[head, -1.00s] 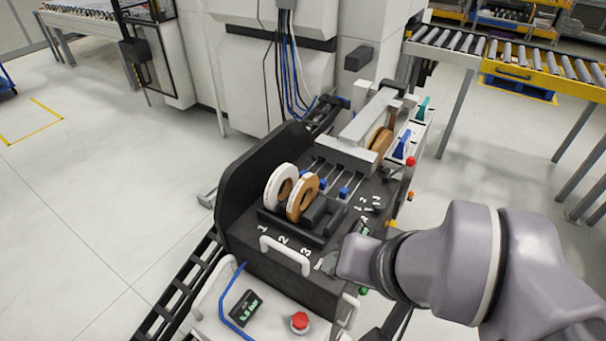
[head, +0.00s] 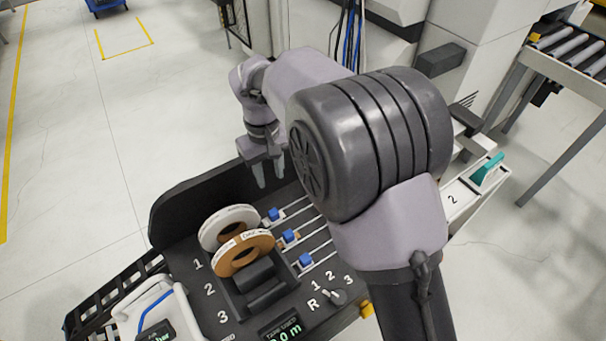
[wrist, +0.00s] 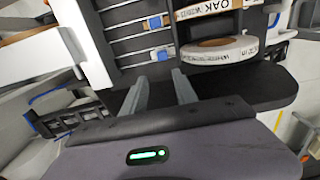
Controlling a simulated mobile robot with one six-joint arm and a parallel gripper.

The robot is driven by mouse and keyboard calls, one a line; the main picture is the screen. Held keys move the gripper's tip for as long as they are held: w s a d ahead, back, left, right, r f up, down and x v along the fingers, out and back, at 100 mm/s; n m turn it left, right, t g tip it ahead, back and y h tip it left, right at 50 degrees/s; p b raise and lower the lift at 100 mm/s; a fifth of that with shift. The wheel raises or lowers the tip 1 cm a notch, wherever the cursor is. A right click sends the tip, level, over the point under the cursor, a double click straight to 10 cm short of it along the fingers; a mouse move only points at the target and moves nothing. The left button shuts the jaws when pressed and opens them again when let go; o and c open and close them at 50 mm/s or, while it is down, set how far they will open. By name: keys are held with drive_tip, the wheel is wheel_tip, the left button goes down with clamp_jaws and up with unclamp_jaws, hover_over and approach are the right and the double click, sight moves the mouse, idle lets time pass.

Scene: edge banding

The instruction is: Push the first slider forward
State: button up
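The first slider (head: 273,214) is a small blue block on its rail, beside the white tape roll (head: 228,222) at number 1. In the wrist view, a blue slider (wrist: 160,54), the one nearest my gripper, shows just beyond the fingertips. My gripper (head: 271,183) is open and points down, above and behind the first slider in the head view. In the wrist view, its two fingers (wrist: 160,77) are apart with nothing between them. Two other blue sliders, the second (head: 290,236) and third (head: 305,260), sit on the rails alongside.
A brown tape roll (head: 245,252) stands at number 2. A black side wall (head: 190,205) borders the machine near my gripper. A teal lever (head: 488,172) is at the right. My arm covers the far part of the rails.

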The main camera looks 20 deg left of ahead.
sight(273, 211)
drive_tip(key=f+b, duration=0.2)
drive_tip(key=f, duration=0.3)
drive_tip(key=f+b, duration=0.2)
drive_tip(key=f, duration=0.4)
drive_tip(key=f+b, duration=0.2)
drive_tip(key=f, duration=0.4)
drive_tip(key=shift+s+a, duration=0.2)
drive_tip(key=shift+s, duration=0.15)
drive_tip(key=shift+r, duration=0.1)
drive_tip(key=shift+c, duration=0.2)
clamp_jaws()
drive_tip(key=shift+w, duration=0.1)
